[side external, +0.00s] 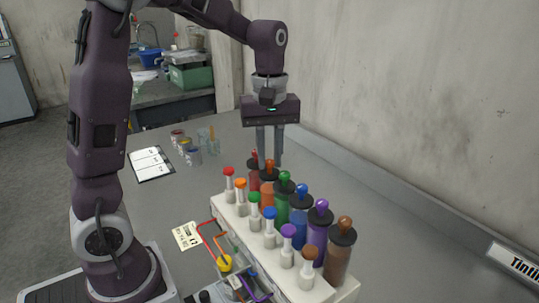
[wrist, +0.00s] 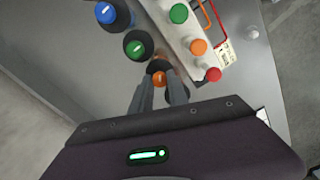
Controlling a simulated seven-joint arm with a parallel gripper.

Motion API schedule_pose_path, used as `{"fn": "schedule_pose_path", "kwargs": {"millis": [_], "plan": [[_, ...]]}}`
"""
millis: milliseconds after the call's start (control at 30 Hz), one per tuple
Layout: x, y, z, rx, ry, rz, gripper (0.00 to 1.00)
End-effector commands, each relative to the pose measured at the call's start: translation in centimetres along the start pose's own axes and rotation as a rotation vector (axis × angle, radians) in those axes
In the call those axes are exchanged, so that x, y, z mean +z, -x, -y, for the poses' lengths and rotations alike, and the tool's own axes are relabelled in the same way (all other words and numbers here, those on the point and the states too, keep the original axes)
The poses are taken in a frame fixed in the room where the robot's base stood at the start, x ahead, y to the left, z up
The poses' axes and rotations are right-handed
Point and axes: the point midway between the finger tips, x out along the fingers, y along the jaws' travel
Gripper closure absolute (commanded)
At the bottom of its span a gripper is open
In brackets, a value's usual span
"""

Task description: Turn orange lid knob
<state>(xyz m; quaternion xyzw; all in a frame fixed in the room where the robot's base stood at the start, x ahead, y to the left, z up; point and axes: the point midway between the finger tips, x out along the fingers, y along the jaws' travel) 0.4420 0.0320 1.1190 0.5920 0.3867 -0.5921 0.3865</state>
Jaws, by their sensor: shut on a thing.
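The orange lid knob (side external: 269,164) is a small ball on a black lid, on top of an orange canister (side external: 267,188) near the far end of a row. In the wrist view the orange lid knob (wrist: 159,78) shows between my two fingertips, with a pale mark on its top. My gripper (side external: 269,163) points straight down from above and is shut on this knob; the wrist view also shows the gripper (wrist: 160,85). The fingers partly hide the knob's sides.
Close neighbours are the red canister (side external: 253,180) and the green lid knob (side external: 284,176). Blue, purple and brown canisters follow. A white rack (side external: 232,209) carries small coloured knobs in front, including another orange one (side external: 240,184). A wall stands behind; paint pots (side external: 193,155) sit at left.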

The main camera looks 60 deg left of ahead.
Motion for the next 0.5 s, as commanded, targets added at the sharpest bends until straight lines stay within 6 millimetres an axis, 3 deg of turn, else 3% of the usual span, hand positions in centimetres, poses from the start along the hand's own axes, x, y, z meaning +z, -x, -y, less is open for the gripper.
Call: {"fn": "schedule_pose_path", "kwargs": {"millis": [500], "plan": [[0.00,0.06,-0.02,0.001,-0.338,0.000,1.00]]}}
